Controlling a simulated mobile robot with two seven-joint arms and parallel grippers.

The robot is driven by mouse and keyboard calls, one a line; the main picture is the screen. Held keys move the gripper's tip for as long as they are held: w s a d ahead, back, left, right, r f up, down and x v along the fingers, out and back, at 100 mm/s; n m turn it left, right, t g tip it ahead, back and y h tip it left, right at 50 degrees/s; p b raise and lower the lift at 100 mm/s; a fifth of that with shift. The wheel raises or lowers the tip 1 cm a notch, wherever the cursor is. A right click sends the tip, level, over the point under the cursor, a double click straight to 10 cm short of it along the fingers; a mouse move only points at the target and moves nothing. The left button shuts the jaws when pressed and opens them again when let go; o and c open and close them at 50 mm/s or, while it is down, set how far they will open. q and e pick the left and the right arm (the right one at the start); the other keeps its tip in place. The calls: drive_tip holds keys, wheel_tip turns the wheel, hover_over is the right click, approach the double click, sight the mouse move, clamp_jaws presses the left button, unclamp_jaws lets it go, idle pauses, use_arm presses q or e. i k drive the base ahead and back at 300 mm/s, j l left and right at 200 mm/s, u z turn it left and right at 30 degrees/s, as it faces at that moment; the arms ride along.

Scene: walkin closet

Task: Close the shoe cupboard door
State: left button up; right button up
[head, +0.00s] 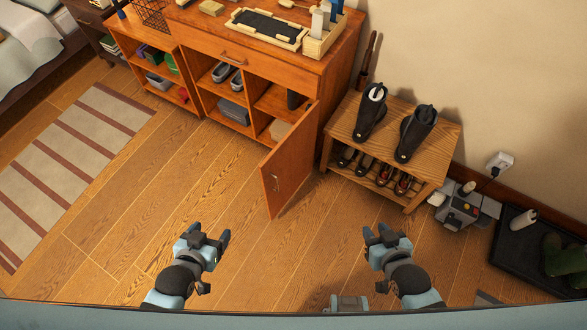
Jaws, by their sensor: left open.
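The shoe cupboard (258,72) is an orange-brown wooden unit with open compartments in the head view's upper middle. Its door (288,172) stands wide open, hinged at the cupboard's right front edge and swung out over the floor. A small handle (276,182) is on the door's face. Grey shoes and a grey box show on the shelves inside. My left gripper (209,238) is open and empty, in front of the door and to its left, apart from it. My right gripper (380,235) looks open and empty, to the right of the door and apart from it.
A low shoe rack (437,165) with black shoes stands right of the door, close to it. A striped rug (70,160) lies at the left. A grey device (462,208) and a black tray (510,250) are at the right wall. The wooden floor (140,215) before the cupboard is clear.

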sight(284, 169)
drive_tip(key=i+l+u, duration=0.15)
drive_tip(key=l, duration=0.85)
drive_tip(key=i+l+u, duration=0.2)
drive_tip(key=l, duration=0.75)
drive_tip(key=k, duration=0.1)
